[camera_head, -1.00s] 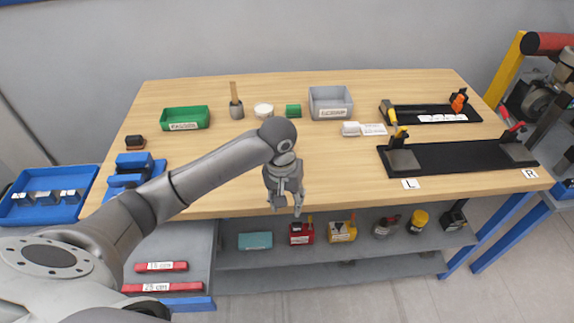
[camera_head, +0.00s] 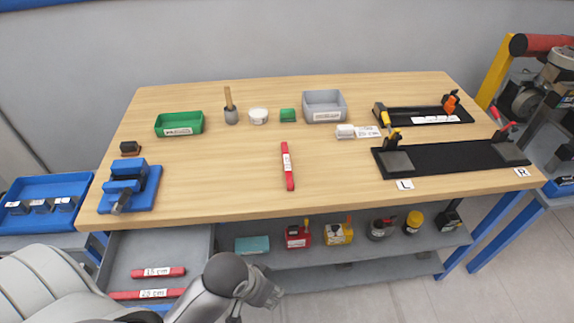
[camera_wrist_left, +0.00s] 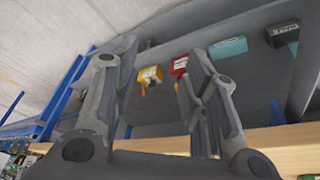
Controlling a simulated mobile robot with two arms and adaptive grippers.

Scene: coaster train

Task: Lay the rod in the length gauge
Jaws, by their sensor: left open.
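A red rod (camera_head: 287,168) with a white label lies on the middle of the table, pointing front to back. What looks like the length gauge (camera_head: 403,112) stands at the back right: a black base with white labels, a yellow part at its left and an orange part at its right. No rod shows in it. My left gripper (camera_head: 268,296) is below and in front of the table's front edge, apart from the rod. In the left wrist view its two fingers (camera_wrist_left: 160,62) are spread with nothing between them. The right gripper is out of view.
A black fixture (camera_head: 450,159) marked L and R lies at the front right. A blue vise (camera_head: 126,190) is at the left. An open drawer (camera_head: 150,250) holds two more red rods. Bins and small containers line the table's back. The table around the rod is clear.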

